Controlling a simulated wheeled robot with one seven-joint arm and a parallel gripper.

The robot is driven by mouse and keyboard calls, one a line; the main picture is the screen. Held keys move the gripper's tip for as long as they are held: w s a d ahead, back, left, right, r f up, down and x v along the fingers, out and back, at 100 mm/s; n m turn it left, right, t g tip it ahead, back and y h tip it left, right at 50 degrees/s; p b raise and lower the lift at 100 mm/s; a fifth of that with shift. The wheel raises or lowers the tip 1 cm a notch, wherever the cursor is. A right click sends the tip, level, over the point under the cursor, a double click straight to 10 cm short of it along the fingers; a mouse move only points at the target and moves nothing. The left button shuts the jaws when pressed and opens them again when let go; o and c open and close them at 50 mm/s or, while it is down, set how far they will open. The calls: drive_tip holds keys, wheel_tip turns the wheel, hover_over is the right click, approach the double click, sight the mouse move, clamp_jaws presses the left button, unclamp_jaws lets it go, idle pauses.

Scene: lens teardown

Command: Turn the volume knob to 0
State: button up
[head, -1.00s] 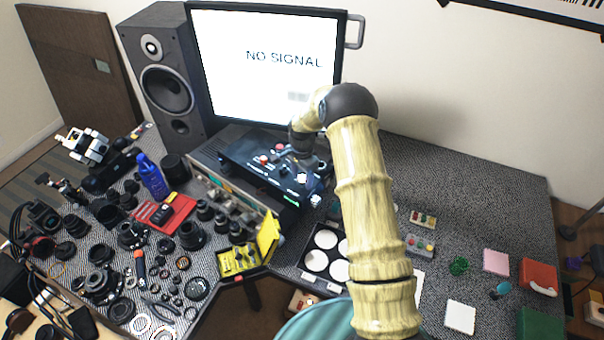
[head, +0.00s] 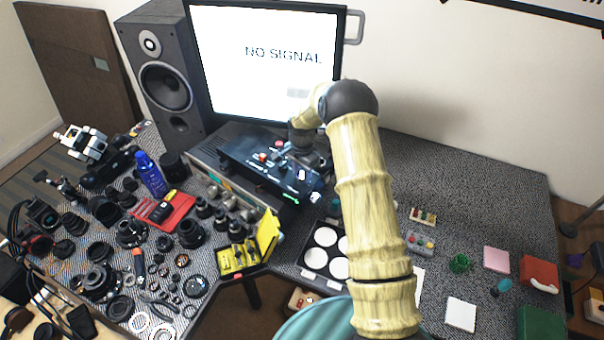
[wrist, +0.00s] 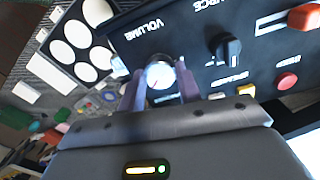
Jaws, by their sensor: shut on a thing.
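The volume knob (wrist: 160,75) is a round, silvery-white knob on a dark control panel (wrist: 205,52), beside the printed word VOLUME in the wrist view. My gripper (wrist: 160,84) is shut on the knob, with one purple-grey finger on each side of it. Part of the knob's rim is hidden by the fingers, and I cannot read its setting. In the head view the panel (head: 240,155) lies below the monitor, and my arm hides part of it.
On the panel near the volume knob are a black source knob (wrist: 226,46), a red button (wrist: 287,80), an orange slider (wrist: 304,17) and a yellow button (wrist: 246,89). A monitor (head: 265,60) reading NO SIGNAL stands behind. A black tray with white discs (head: 325,237) lies nearby.

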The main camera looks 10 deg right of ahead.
drive_tip(key=n+b, duration=0.2)
drive_tip(key=n, duration=0.1)
drive_tip(key=shift+n, duration=0.4)
drive_tip(key=n+b, duration=0.1)
drive_tip(key=n, duration=0.2)
drive_tip(key=shift+n, duration=0.4)
drive_tip(key=n+b, duration=0.1)
drive_tip(key=n, duration=0.2)
drive_tip(key=shift+w+n, duration=0.1)
drive_tip(key=shift+n, duration=0.2)
drive_tip(key=n, duration=0.4)
drive_tip(key=shift+n+b, duration=0.3)
drive_tip(key=shift+b, duration=0.1)
drive_tip(key=n, duration=0.6)
drive_tip(key=shift+r, duration=0.1)
drive_tip(key=n, duration=0.6)
drive_tip(key=shift+n+p, duration=0.4)
drive_tip(key=o, duration=1)
